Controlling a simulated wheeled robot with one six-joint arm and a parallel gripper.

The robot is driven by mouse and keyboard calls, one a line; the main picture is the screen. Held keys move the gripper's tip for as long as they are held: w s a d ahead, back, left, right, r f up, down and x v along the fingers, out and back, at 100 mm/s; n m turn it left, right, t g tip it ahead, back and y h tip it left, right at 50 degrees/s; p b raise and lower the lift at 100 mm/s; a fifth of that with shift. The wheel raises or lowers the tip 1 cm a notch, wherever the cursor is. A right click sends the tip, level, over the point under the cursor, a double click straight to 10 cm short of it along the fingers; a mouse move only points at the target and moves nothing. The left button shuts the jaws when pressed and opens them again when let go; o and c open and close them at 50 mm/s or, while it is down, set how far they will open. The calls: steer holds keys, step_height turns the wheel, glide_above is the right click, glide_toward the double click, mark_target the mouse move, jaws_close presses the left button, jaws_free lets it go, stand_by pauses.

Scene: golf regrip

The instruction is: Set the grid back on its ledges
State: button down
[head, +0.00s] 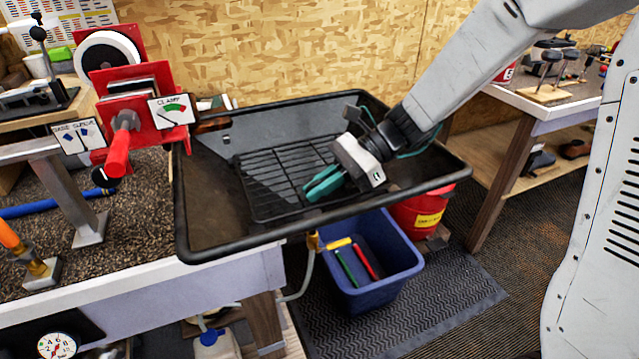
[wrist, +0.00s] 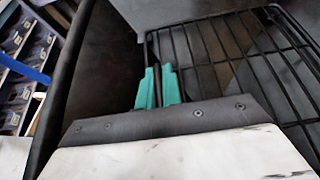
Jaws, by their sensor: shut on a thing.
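The grid (head: 272,160) is a black wire rack inside the dark tray (head: 205,225). In the wrist view the grid (wrist: 228,48) fills the right side, with its near left edge at my gripper. My gripper (head: 316,192) reaches into the tray from the upper right, its green fingers at the grid's right part. In the wrist view my gripper (wrist: 157,88) is shut on a black bar of the grid. The ledges are not clearly visible, and I cannot tell whether the grid rests on them or sits above them.
A red clamp (head: 125,130) stands left of the tray. Below the tray are a blue bin (head: 372,290) with coloured grips in it and a red bucket (head: 420,212). A plywood wall (head: 280,45) stands behind. A second bench (head: 540,110) is at the right.

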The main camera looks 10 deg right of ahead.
steer(key=shift+f, duration=0.3)
steer(key=c, duration=1.5)
jaws_free()
steer(key=v, duration=0.7)
steer(key=shift+w+d+r, duration=0.1)
steer(key=shift+d+r, duration=0.1)
steer(key=shift+d, duration=0.15)
